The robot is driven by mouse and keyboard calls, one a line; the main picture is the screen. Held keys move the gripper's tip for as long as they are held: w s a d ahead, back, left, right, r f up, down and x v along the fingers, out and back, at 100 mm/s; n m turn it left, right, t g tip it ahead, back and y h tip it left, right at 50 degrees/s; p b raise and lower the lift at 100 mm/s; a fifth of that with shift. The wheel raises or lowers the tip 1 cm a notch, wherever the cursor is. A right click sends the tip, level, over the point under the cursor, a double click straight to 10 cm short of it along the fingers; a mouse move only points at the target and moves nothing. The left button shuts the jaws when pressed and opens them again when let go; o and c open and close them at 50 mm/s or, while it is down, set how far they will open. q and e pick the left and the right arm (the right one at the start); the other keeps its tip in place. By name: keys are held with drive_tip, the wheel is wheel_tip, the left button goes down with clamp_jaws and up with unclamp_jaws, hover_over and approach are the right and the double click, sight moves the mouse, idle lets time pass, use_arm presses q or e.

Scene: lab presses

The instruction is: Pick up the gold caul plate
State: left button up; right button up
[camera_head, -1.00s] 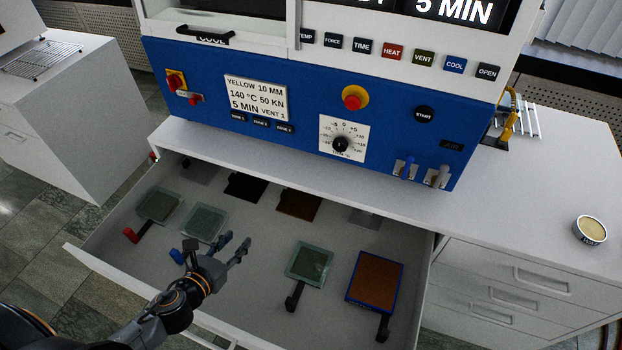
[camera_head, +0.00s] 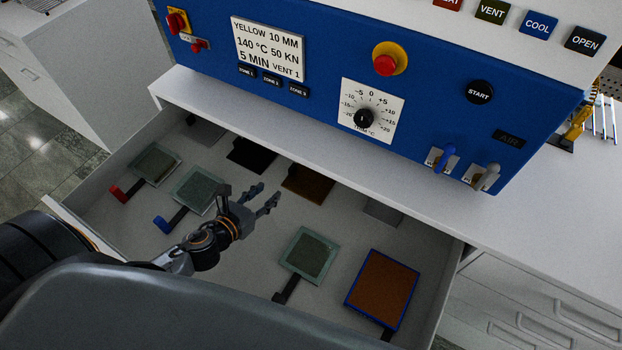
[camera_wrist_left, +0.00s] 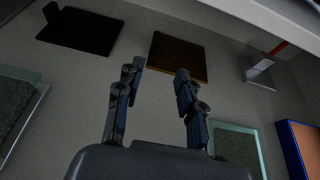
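The gold caul plate (camera_head: 307,184) is a brownish-gold flat square lying on the floor of the open drawer, near its back, partly under the countertop's edge. It also shows in the left wrist view (camera_wrist_left: 179,58), just beyond the fingertips. My left gripper (camera_head: 269,195) is open and empty, above the drawer floor. Its fingers point toward the gold plate, a little to the left of it in the head view. In the left wrist view the two fingers (camera_wrist_left: 158,72) stand apart, with bare drawer floor between them. My right gripper is not in view.
A black plate (camera_head: 251,156) lies left of the gold one, and a grey plate (camera_head: 382,212) lies right. Several framed plates with handles, including a blue-edged orange one (camera_head: 382,289), lie nearer the drawer front. The countertop (camera_head: 330,145) overhangs the drawer's back.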

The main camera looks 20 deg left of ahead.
use_arm(q)
approach(291, 168)
drive_tip(key=x, duration=0.4)
drive_tip(key=shift+s+d+f, duration=0.15)
drive_tip(key=shift+d+f, duration=0.1)
drive_tip(key=shift+d, duration=0.05)
drive_tip(key=shift+a+r+x, duration=0.15)
drive_tip(key=shift+x, duration=1.2)
drive_tip(key=shift+a+r+x, duration=0.1)
drive_tip(key=shift+a+x, duration=0.1)
drive_tip(key=shift+x, duration=1.1)
clamp_jaws()
